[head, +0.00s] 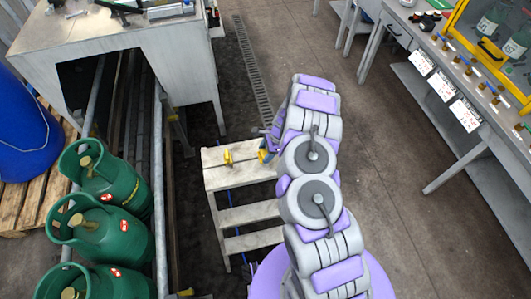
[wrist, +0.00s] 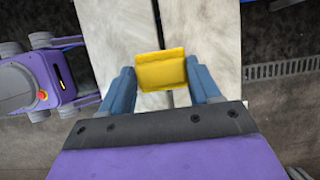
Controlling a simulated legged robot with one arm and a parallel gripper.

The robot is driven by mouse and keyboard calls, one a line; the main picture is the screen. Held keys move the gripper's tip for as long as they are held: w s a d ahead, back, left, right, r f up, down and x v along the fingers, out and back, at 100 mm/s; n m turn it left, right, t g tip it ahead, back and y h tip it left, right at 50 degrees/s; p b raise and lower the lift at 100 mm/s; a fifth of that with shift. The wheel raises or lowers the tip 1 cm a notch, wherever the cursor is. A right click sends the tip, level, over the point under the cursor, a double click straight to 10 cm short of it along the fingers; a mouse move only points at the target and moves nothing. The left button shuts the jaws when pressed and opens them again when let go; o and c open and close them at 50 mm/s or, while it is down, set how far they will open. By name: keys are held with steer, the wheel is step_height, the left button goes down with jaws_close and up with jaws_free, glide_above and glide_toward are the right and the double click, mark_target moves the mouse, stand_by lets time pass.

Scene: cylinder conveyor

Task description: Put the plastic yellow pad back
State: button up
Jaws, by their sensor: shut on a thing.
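The yellow pad (wrist: 161,72) sits between the blue fingers of my gripper (wrist: 163,86) in the wrist view, and my gripper is shut on it. In the head view my gripper (head: 267,150) is at the right side of the pale step stool's top (head: 215,178), with a bit of yellow (head: 263,156) at its tip. Another small yellow piece (head: 228,157) shows on the stool top to the left of my gripper. In the wrist view the pale stool boards (wrist: 110,30) lie behind the pad. I cannot tell whether the pad touches them.
Several green gas cylinders (head: 118,185) stand at the left beside metal rails. A grey table (head: 140,50) is behind them, and a blue barrel (head: 25,130) is at the far left. A workbench (head: 475,130) with tags runs along the right. The floor (head: 400,220) between is clear.

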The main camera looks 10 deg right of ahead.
steer(key=o, duration=1.2)
steer(key=shift+c, duration=0.2)
steer(key=p+v, duration=0.3)
steer(key=v, duration=0.9)
steer(key=shift+p, duration=0.35)
steer(key=s+a+r+n+g, duration=0.1)
steer(key=s+a+r+n, duration=0.25)
steer(key=r, duration=0.45)
steer(key=s+a+r+n, duration=0.3)
steer(key=s+r, duration=0.2)
steer(key=r, duration=0.4)
steer(key=s+a+r+n+g, duration=0.1)
steer(key=s+a+r+n, duration=0.35)
steer(key=r, duration=0.35)
steer(key=s+d+r+n+h, duration=0.1)
steer(key=s+d+r+n, duration=0.1)
steer(key=s, duration=0.7)
steer(key=s+d+r+n+h, duration=0.1)
steer(key=s+r, duration=0.3)
steer(key=s, duration=0.5)
steer(key=s+d+r+n+h, duration=0.2)
steer(key=s+r+n, duration=0.1)
steer(key=s, duration=0.6)
steer(key=shift+s+d+r+n+h, duration=0.25)
steer(key=shift+s+d+n+h, duration=0.05)
steer(key=shift+n, duration=0.2)
